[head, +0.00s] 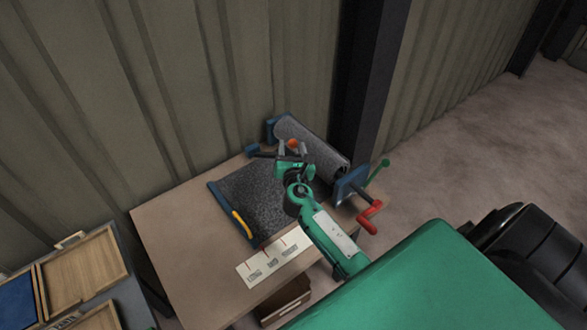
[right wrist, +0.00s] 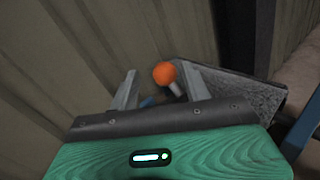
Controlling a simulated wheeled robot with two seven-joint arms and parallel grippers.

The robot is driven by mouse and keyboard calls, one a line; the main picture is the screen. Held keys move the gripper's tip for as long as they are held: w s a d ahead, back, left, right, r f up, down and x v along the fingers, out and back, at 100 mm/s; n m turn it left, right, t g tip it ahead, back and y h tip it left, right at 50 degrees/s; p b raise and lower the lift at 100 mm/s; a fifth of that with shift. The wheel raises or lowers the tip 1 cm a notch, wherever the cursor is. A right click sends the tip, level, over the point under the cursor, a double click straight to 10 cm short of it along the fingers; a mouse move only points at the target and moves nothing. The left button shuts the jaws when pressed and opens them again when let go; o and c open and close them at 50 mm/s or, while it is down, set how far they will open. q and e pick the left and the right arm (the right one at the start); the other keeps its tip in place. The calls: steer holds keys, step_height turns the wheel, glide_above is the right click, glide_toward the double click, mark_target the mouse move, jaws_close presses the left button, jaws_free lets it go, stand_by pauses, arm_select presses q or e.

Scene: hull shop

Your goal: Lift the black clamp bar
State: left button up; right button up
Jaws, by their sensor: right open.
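My right gripper (head: 291,150) is open at the back of the bench, in front of the grey roll. An orange knob (head: 293,143) shows between its fingers. In the right wrist view the orange knob (right wrist: 164,73) tops a pale stem, seen between the open, empty fingers (right wrist: 160,90); I cannot tell whether they touch it. A short dark bar piece (head: 264,155) shows left of my gripper, beside a blue block. It may be part of the black clamp bar; the rest is hidden behind my gripper. My left gripper is not in view.
A grey roll (head: 312,141) sits between blue end brackets, with a red crank (head: 370,215) and green lever (head: 379,172) at right. Grey sheet (head: 255,195) lies on the bench (head: 180,235), its left edge bar blue and yellow. A ribbed wall (head: 150,90) stands close behind.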

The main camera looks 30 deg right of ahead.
steer(key=b+v, duration=0.2)
steer(key=v, duration=0.8)
steer(key=shift+b, duration=0.3)
steer(key=shift+a+r, duration=0.1)
